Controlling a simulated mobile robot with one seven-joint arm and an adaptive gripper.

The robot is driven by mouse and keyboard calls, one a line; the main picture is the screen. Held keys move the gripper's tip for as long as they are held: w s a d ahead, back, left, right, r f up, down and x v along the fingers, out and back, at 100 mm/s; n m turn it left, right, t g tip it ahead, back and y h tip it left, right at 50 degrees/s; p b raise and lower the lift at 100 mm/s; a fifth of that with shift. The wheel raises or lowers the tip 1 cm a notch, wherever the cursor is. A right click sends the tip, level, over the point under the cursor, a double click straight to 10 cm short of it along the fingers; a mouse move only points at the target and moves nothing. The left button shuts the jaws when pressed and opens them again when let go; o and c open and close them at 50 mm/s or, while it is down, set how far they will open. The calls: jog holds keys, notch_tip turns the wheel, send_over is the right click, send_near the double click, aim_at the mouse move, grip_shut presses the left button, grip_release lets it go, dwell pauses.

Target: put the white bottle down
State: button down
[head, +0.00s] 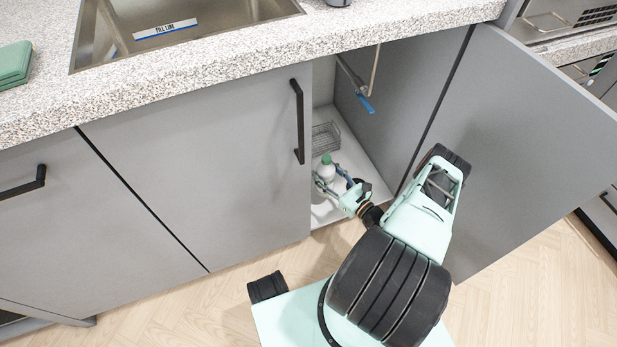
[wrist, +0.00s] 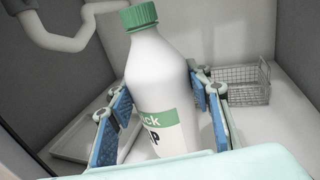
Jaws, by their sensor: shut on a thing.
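The white bottle (wrist: 157,75) has a green cap and a green-and-white label. In the wrist view it stands between the two blue-padded fingers of my gripper (wrist: 160,115), which is shut on it. In the head view the bottle (head: 326,169) and my gripper (head: 338,180) are inside the open cabinet under the sink, low over its pale floor. The bottle looks close to upright. Its base is hidden, so I cannot tell whether it touches the cabinet floor (head: 376,188).
A wire basket (wrist: 245,82) stands on the cabinet floor behind the bottle. A flat pale tray (wrist: 85,137) lies to the left in the wrist view. A pipe (wrist: 65,38) hangs above. The open cabinet door (head: 520,150) is at the right; a blue-handled valve (head: 366,104) hangs inside.

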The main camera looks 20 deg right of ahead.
notch_tip(320, 180, down, 7)
jog(key=b, duration=0.2)
jog(key=shift+r+b, duration=0.1)
jog(key=shift+b, duration=0.3)
jog(key=shift+r, duration=0.15)
jog(key=c, duration=1)
grip_release()
